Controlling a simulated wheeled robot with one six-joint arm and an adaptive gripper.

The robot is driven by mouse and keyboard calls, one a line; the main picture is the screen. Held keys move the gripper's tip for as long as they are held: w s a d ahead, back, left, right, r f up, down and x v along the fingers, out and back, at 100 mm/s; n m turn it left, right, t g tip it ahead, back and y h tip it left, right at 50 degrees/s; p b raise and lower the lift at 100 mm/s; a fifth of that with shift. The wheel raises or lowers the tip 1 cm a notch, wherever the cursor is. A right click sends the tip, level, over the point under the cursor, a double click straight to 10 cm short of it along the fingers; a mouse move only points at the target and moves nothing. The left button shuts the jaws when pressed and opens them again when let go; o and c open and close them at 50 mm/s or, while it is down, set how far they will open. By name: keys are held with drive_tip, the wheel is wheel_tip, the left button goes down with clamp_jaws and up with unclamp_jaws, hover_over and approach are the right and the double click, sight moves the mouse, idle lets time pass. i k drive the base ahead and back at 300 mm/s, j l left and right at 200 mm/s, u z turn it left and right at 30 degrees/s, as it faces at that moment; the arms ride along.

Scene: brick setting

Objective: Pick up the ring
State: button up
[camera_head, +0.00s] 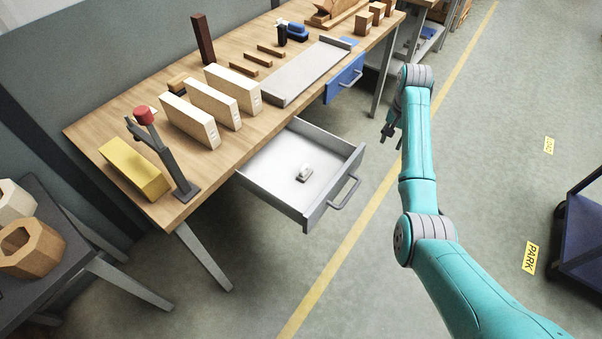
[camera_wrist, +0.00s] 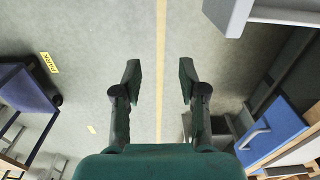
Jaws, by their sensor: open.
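A small white object (camera_head: 304,173) with a dark part lies on the floor of the open drawer; it may be the ring, but it is too small to tell. The drawer (camera_head: 330,205) is grey-white, pulled out from under the wooden workbench. My gripper (camera_head: 387,133) is to the right of the drawer and apart from it, over the aisle. In the wrist view my gripper (camera_wrist: 160,78) is open and empty, with bare floor between its fingers. The small object does not show there. A grey-white corner, likely the drawer (camera_wrist: 232,14), shows at the top right.
The workbench (camera_head: 95,140) carries upright pale blocks (camera_head: 190,122), a yellow block (camera_head: 135,168), a dark clamp-like stand (camera_head: 165,160) and a grey tray (camera_head: 310,72). A blue drawer (camera_head: 346,80) sits farther along. A dark blue cart (camera_head: 585,235) stands right. The aisle is clear.

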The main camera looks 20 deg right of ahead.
sight(306, 172)
drive_tip(key=i+j, duration=0.1)
drive_tip(key=j, duration=1.3)
drive_tip(key=i+l, duration=0.1)
